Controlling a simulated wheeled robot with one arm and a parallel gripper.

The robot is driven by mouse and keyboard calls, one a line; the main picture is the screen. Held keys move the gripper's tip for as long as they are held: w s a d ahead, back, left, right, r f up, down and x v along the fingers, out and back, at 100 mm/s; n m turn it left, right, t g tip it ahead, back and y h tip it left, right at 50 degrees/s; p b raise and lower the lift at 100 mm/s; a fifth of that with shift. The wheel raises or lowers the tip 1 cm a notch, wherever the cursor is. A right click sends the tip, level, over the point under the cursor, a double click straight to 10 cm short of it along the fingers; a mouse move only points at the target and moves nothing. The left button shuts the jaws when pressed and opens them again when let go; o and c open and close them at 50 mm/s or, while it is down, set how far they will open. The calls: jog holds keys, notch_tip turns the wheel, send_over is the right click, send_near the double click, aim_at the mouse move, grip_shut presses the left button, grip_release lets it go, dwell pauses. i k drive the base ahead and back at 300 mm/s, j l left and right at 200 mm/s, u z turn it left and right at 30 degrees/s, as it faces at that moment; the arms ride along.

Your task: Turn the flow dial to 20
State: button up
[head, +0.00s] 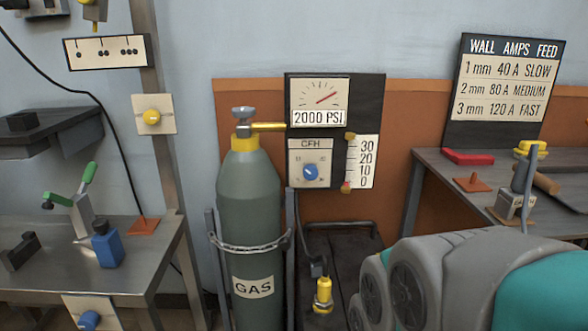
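The flow dial (311,172) is a round blue knob on a pale panel marked CFH (311,144). Its small white mark seems to point to the upper left; the panel's small markings are too small to read. To its right, a white flow scale (367,158) reads 0 to 30 from bottom to top. A small red piece (346,187) sits at the foot of the scale's tube, level with about 0. My gripper is not in view; what looks like my grey and teal arm fills the lower right, apart from the dial.
A grey-green GAS cylinder (248,215) with a chain stands left of the dial. A gauge reading 2000 PSI (319,101) is above it. A dark cart (345,240) is below. Benches stand at left (150,240) and right (430,162). Space directly before the dial looks clear.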

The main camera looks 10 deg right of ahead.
aim_at(311, 172)
jog(key=k+l, duration=0.25)
jog(key=l, duration=0.15)
jog(key=k+l+z, duration=0.1)
jog(key=k+l, duration=0.2)
jog(key=l+z, duration=0.1)
jog(key=l, duration=0.25)
jog(key=k+j, duration=0.1)
jog(key=u, duration=0.05)
